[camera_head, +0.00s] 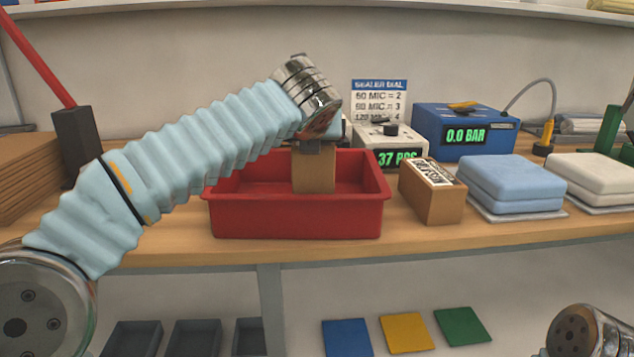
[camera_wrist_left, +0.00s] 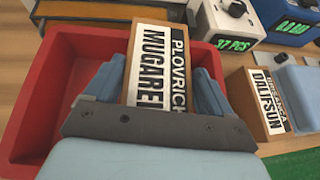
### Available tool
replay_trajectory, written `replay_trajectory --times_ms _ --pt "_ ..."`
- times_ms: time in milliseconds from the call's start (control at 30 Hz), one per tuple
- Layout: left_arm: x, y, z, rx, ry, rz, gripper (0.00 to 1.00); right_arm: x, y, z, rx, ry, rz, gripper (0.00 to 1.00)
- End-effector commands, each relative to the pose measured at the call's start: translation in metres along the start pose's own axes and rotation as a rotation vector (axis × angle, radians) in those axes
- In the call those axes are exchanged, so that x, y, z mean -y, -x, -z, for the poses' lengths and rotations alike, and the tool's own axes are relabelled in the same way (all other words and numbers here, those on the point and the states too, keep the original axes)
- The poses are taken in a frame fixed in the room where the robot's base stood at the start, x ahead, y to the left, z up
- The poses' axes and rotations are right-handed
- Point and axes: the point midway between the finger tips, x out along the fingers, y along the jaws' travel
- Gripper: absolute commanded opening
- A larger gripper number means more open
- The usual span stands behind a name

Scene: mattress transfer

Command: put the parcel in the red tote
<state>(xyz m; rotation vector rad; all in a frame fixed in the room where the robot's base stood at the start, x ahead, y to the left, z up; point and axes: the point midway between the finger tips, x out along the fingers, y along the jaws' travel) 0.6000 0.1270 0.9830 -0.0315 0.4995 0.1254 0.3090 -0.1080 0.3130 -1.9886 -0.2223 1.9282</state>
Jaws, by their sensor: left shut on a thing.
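The parcel (camera_head: 313,173) is a brown box. In the left wrist view its top label (camera_wrist_left: 158,68) reads PLOVRICH and MUGAREN, partly cut off by the gripper. My left gripper (camera_head: 318,146) is shut on the parcel from above, with blue pads (camera_wrist_left: 158,90) on both sides of it. The red tote (camera_head: 295,219) stands on the bench, and its wall also shows in the left wrist view (camera_wrist_left: 28,105). The parcel is within the tote's outline, behind its front rim; I cannot tell whether it touches the floor. My right gripper is out of view.
A second labelled brown box (camera_head: 432,200) stands just right of the tote. Further right are stacked blue pads (camera_head: 515,183) and white pads (camera_head: 600,172). Behind are a counter device (camera_head: 390,143) and a blue pressure box (camera_head: 465,130). Cardboard (camera_head: 27,175) lies at the left.

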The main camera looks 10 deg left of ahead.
Motion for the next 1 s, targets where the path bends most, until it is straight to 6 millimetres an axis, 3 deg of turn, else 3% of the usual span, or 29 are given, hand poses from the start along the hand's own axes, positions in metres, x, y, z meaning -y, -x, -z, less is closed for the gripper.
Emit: replay_trajectory --times_ms 400,767,800,900,1000 --pt "0.0 -0.024 0.045 0.002 0.0 0.0 0.09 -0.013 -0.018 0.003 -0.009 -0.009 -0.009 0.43" --pt "0.0 -0.026 0.049 0.002 0.001 0.001 0.08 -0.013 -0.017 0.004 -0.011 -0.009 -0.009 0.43" --pt "0.0 -0.027 0.051 0.0 0.001 0.0 0.85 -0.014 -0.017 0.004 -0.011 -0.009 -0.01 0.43" --pt "0.0 -0.027 0.05 0.0 0.001 0.0 1.0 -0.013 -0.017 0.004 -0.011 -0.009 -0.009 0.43" --pt "0.0 -0.027 0.05 0.0 0.001 0.0 1.0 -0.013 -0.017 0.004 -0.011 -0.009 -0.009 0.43"
